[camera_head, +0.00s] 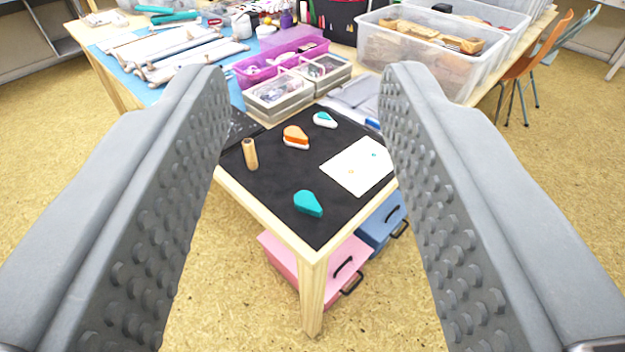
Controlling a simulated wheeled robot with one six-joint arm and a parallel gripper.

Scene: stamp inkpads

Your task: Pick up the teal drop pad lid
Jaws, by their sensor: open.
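The teal drop pad lid (308,204) is a teardrop-shaped piece lying on the black mat (265,190) near the table's front corner. A white drop-shaped pad (325,119) with a teal patch on top lies farther back on the mat. An orange drop pad (296,136) with a white base lies between them, slightly left. My gripper (305,75) is open and empty, its two studded grey fingers spread wide at either side of the view. The table lies beyond the fingers, and the teal lid shows in the gap between them, touching neither.
A wooden stamp (250,154) stands upright left of the teal lid. White paper (357,166) with small coloured marks lies to the right. Grey-edged boxes (279,97), a purple tray (262,72) and a clear bin (420,60) stand behind. Pink (340,268) and blue (381,226) boxes are below the tabletop.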

